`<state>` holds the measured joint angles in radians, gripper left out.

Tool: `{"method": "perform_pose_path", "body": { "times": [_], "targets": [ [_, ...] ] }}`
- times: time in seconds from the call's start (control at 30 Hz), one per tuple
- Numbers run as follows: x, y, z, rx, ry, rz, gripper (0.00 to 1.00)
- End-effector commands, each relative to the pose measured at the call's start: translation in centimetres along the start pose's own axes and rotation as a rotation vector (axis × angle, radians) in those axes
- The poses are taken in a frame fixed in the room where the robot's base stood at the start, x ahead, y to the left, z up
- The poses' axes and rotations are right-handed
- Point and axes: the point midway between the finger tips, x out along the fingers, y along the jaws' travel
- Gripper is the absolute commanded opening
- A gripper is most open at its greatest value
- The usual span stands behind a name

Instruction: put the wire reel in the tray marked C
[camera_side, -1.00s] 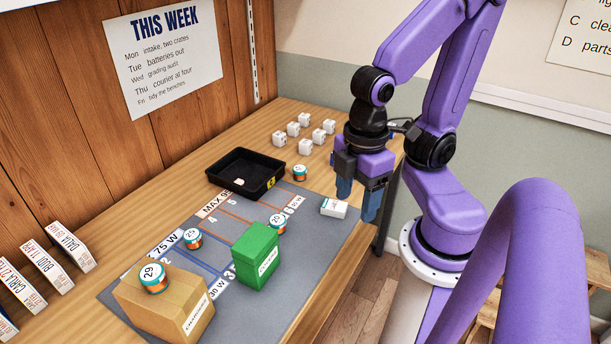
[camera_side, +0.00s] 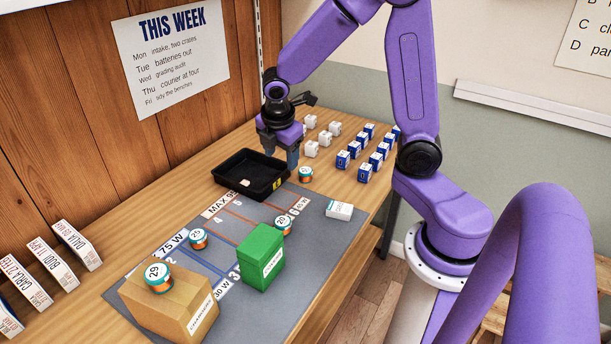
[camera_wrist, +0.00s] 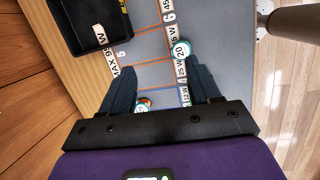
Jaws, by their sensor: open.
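Several small round tins or reels with numbered white-and-teal tops are in the side view: one on the cardboard box (camera_side: 157,277), two on the grey mat (camera_side: 198,238), and one (camera_side: 305,174) beside the black tray. I cannot tell which, if any, is the wire reel. The black tray (camera_side: 233,191) has a yellow tag whose letter I cannot read; a small pale item lies inside. My gripper (camera_side: 280,155) is open and empty, above the tray's back right side. In the wrist view, a round piece marked 20 (camera_wrist: 181,49) lies beyond the fingers.
A green box (camera_side: 258,260) and the cardboard box (camera_side: 180,310) stand on the mat. A small white box (camera_side: 339,210) lies at its right. White cubes (camera_side: 311,149) and blue-and-white boxes (camera_side: 366,153) stand behind. Upright booklets (camera_side: 77,245) are at left.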

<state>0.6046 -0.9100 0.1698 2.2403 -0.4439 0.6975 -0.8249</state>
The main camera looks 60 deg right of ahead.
Motion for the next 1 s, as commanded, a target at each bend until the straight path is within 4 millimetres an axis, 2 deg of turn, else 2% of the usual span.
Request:
{"method": "perform_pose_path", "body": {
  "times": [0.2,0.33,0.5,0.6,0.77,1.0],
  "targets": [
    [3.9,3.6,4.8,-0.117,-0.070,-0.023,0.62],
    [6.2,5.0,8.0,-0.194,-0.103,-0.045,0.62],
    [8.6,5.6,11.3,-0.274,-0.129,-0.075,0.62],
    [9.3,5.7,12.5,-0.304,-0.135,-0.084,0.62],
    [10.2,5.7,13.2,-0.321,-0.139,-0.092,0.62],
    [13.6,5.3,13.8,-0.321,-0.139,-0.095,0.62]
  ]
}}
